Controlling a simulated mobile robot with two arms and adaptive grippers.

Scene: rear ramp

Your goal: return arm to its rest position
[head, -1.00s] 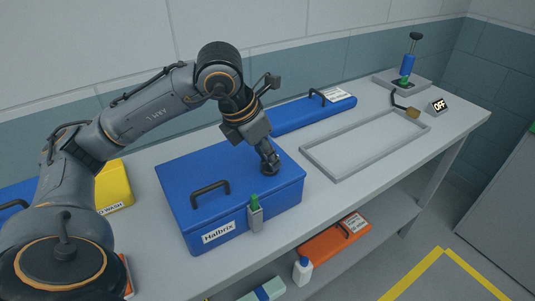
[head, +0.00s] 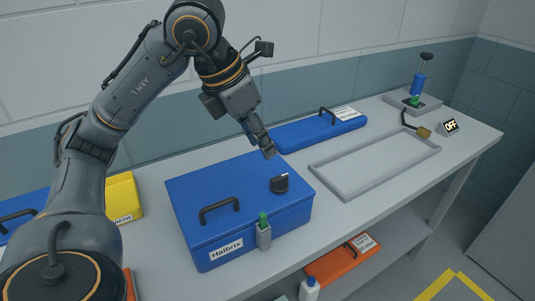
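My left arm comes in from the left and rises over the bench. Its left gripper (head: 268,152) hangs in the air above the back right part of the blue Halbrix box (head: 212,254), pointing down. It is apart from the box and from the black knob (head: 280,184) on its lid. I see no object in it. The fingers show small and side-on, so I cannot tell whether they are open or shut. My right gripper is not in view.
A yellow container (head: 122,196) stands left of the box. A long blue case (head: 318,128) lies behind it. An orange case (head: 340,262) sits on the lower shelf.

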